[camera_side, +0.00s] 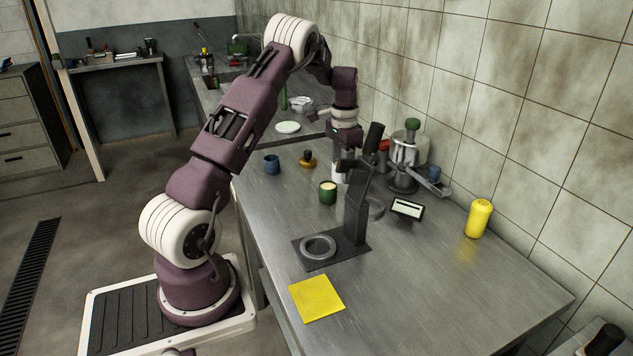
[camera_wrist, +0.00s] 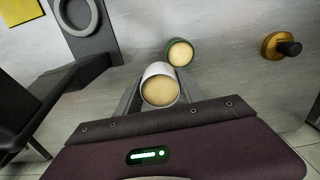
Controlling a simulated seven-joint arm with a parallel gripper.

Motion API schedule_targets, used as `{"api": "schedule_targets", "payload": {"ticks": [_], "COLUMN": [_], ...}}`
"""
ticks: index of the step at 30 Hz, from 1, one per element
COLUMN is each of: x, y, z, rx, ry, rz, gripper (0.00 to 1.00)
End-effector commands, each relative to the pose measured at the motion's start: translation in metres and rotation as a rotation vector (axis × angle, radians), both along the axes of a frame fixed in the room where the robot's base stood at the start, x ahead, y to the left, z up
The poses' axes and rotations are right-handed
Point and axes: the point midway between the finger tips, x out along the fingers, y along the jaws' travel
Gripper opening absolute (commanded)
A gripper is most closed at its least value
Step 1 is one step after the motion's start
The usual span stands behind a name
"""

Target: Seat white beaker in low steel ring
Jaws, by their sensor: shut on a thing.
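The white beaker (camera_wrist: 161,72), with tan contents, is between my gripper's fingers (camera_wrist: 159,95) in the wrist view. My gripper is shut on it. In the side view the beaker (camera_side: 337,174) shows as a pale patch under my gripper (camera_side: 345,160), partly hidden behind the dark stand; I cannot tell whether it touches the table. The low steel ring (camera_side: 303,250) lies on the stand's dark base plate, nearer the camera and well apart from the beaker. It is empty. The ring also shows at the top left of the wrist view (camera_wrist: 92,18).
The dark upright stand (camera_side: 355,215) rises beside the ring. A green beaker (camera_side: 327,193) is close to the white one. A blue cup (camera_side: 271,164), brass knob (camera_side: 308,160), yellow bottle (camera_side: 479,219) and yellow sheet (camera_side: 316,298) stand around.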

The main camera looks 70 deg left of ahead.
Motion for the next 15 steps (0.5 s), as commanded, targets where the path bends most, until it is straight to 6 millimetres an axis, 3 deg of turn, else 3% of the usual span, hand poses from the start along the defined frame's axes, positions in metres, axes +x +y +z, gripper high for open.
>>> {"api": "schedule_targets", "payload": {"ticks": [1, 3, 6, 15], "x": [0.02, 0.043, 0.062, 0.07], "y": [-0.01, -0.024, -0.039, -0.046], "z": [0.003, 0.008, 0.014, 0.017], "rx": [0.005, 0.004, 0.004, 0.003], "ry": [-0.002, -0.004, -0.007, -0.009], "rz": [-0.011, -0.018, -0.028, -0.032], "gripper": [0.0, 0.0, 0.0, 0.0]}}
